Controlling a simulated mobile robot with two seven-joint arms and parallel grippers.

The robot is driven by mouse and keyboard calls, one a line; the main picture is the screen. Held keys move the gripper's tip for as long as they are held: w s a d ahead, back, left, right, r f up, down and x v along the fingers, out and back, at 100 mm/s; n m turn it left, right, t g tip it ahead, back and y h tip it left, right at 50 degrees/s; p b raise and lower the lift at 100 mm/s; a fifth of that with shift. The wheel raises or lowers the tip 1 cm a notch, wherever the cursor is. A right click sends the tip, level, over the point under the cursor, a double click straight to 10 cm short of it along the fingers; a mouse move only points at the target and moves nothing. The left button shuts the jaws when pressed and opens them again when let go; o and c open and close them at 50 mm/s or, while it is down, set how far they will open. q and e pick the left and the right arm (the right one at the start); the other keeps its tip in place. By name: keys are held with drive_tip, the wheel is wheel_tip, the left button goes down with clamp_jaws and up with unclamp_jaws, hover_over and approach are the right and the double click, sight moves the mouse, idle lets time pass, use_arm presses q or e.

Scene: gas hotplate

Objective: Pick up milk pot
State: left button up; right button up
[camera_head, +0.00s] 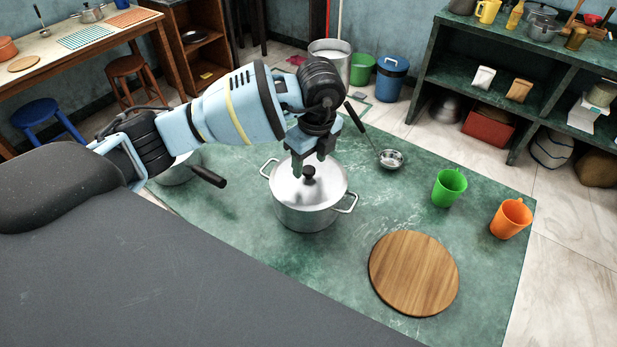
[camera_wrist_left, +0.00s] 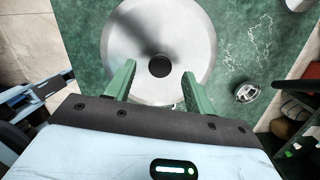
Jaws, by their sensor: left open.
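A steel pot with a single black handle (camera_head: 208,176), fitting the milk pot, stands on the green tabletop at the left, mostly hidden behind my left arm. A lidded two-handled steel pot (camera_head: 310,213) stands right of it. Its round lid with a black knob fills the top middle of the left wrist view (camera_wrist_left: 125,45). My left gripper (camera_head: 309,165) is open and points down over this lid, close to the knob. In the left wrist view its two green fingers (camera_wrist_left: 156,82) are spread on either side below the knob, with nothing between them. My right gripper is not in view.
A ladle (camera_head: 390,159) lies behind the lidded pot. A green mug (camera_head: 449,188), an orange mug (camera_head: 510,219) and a round wooden board (camera_head: 414,274) are on the right of the green tabletop (camera_head: 490,278). The tabletop between pot and board is clear.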

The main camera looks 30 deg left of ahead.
sight(309, 170)
use_arm(q)
wheel_tip(309, 170, down, 2)
drive_tip(key=shift+a+f, duration=0.1)
drive_tip(key=shift+a, duration=0.05)
drive_tip(key=c, duration=1.1)
wheel_tip(309, 170, up, 10)
drive_tip(key=shift+r, duration=0.1)
